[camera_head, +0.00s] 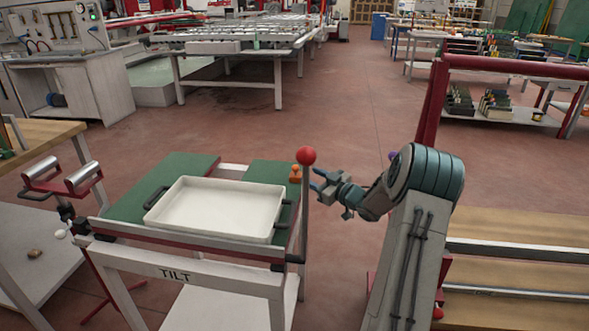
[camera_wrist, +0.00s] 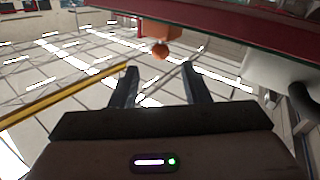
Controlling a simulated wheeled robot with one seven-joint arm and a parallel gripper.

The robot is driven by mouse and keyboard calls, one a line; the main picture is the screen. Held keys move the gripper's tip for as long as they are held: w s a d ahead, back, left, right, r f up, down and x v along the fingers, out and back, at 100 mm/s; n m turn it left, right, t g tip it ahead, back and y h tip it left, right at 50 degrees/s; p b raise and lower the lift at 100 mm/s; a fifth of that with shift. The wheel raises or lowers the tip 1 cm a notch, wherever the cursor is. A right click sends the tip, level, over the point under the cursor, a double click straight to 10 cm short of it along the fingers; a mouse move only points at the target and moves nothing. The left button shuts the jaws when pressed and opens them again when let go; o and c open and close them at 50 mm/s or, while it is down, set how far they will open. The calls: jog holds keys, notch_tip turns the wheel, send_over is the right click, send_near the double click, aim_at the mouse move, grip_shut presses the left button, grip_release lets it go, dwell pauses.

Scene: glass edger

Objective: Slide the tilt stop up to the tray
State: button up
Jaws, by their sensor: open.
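The tilt stop appears to be the small orange piece (camera_head: 295,173) with a rounded knob. It sits on the right part of the green-topped table, apart from the tray. The shallow white tray (camera_head: 226,236) with dark handles lies on that table, to the left and front of the orange piece. My gripper (camera_head: 318,183) is open and empty, just right of the orange piece and the post. In the wrist view the orange piece (camera_wrist: 161,50) shows just beyond and between my open fingers (camera_wrist: 160,72). How it is mounted is hidden.
A post with a red ball (camera_head: 306,156) rises at the table's right edge, close to my gripper. The frame marked TILT (camera_head: 177,273) runs along the table's front. A roller stand (camera_head: 62,177) is at left, a wooden bench (camera_head: 520,237) at right. Open floor lies behind.

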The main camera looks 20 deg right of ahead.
aim_at(296, 169)
jog(key=x, duration=0.8)
